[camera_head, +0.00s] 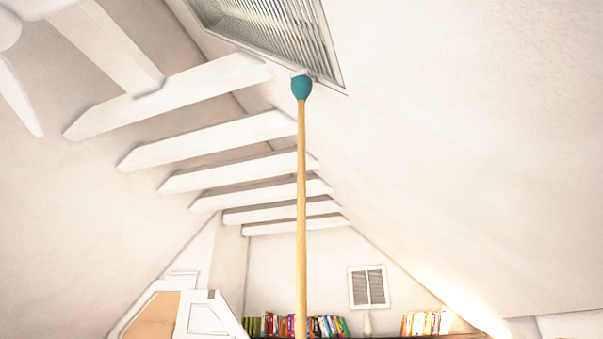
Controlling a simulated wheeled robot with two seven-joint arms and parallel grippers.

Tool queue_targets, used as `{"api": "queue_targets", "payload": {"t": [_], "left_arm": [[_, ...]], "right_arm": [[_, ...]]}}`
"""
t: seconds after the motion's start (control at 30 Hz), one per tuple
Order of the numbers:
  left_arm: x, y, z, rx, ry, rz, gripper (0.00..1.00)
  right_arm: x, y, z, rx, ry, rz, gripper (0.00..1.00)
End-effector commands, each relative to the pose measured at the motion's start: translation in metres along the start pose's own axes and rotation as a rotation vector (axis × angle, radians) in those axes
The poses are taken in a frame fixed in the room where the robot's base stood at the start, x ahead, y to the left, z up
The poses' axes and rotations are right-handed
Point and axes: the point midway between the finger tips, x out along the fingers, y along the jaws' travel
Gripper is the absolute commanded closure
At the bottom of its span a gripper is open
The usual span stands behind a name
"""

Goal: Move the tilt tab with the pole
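A wooden pole (301,215) stands nearly upright in the middle of the head view and runs out of the bottom edge. Its rounded teal tip (301,87) is at the top end. The tip overlaps the lower frame edge of a slatted blind (272,32) set in the sloped ceiling. A small pale bit shows just above the tip; I cannot tell whether it is the tilt tab or whether the tip touches it. Neither of my grippers is in view, and the lower end of the pole is out of the picture.
White beams (205,143) cross the room behind and left of the pole. A white ceiling fan (17,95) is at the upper left. A shelf with books (328,327) and a louvred wall vent (368,287) are at the far end. The air right of the pole is clear.

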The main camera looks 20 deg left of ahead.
Motion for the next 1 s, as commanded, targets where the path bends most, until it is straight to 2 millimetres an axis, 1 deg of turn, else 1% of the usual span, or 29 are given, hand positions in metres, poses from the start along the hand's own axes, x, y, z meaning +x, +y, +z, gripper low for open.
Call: {"api": "queue_targets", "payload": {"t": [0.43, 0.67, 1.0], "left_arm": [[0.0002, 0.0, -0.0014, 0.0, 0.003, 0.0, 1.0], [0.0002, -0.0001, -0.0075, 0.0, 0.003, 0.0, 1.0], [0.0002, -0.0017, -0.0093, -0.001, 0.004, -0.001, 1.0]], "right_arm": [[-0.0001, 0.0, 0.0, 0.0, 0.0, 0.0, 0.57], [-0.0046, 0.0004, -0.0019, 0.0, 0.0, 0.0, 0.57], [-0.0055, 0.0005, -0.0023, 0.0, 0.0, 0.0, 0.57]]}}
